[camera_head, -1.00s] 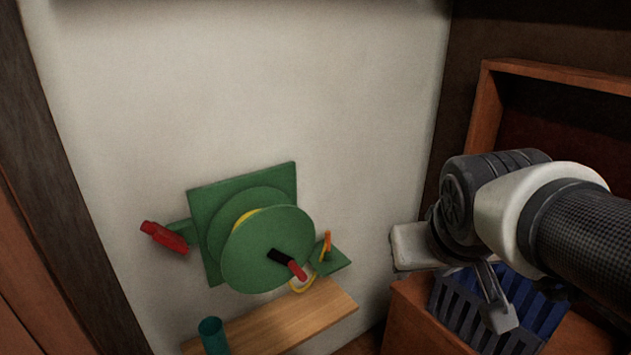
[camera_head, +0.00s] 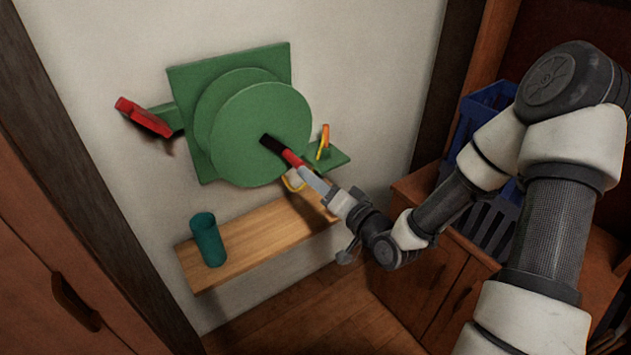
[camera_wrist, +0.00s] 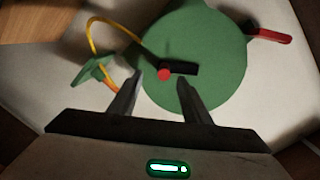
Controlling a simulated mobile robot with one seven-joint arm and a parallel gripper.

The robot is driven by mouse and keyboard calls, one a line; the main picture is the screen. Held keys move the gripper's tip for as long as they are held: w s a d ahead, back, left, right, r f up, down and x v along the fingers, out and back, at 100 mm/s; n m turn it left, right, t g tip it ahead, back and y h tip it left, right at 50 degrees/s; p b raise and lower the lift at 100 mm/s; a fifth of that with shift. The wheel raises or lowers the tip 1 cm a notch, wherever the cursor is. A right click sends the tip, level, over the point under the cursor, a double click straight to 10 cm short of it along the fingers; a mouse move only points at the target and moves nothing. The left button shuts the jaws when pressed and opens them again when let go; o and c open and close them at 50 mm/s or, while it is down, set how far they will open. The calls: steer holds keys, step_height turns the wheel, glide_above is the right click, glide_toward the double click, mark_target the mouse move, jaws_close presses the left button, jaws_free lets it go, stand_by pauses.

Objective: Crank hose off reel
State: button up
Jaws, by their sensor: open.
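The green hose reel (camera_head: 250,140) is mounted on the wall; its round face also fills the middle of the wrist view (camera_wrist: 205,45). Its crank is a black arm (camera_head: 272,144) with a red handle (camera_head: 292,158). The yellow hose (camera_wrist: 105,27) curves out beside the reel toward a green bracket (camera_wrist: 90,74). My gripper (camera_head: 318,180) is near the handle in the head view. In the wrist view my gripper (camera_wrist: 163,92) is open, and the red handle end (camera_wrist: 164,74) shows between and just beyond its fingertips. I cannot tell whether they touch.
A wooden shelf (camera_head: 255,240) under the reel holds a teal cup (camera_head: 208,240). A red-handled part (camera_head: 143,117) sticks out left of the reel. A blue crate (camera_head: 487,225) stands on the wooden cabinet (camera_head: 425,275) at right, close to my arm.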

mark_target(292, 155)
steer(key=shift+m+t, duration=0.5)
steer(key=b+x, duration=0.1)
steer(key=x, duration=0.9)
steer(key=shift+a+r, duration=0.2)
steer(key=shift+r, duration=0.1)
steer(key=shift+r, duration=0.1)
steer(key=c, duration=0.6)
steer(key=shift+d, duration=0.1)
steer(key=shift+c, duration=0.3)
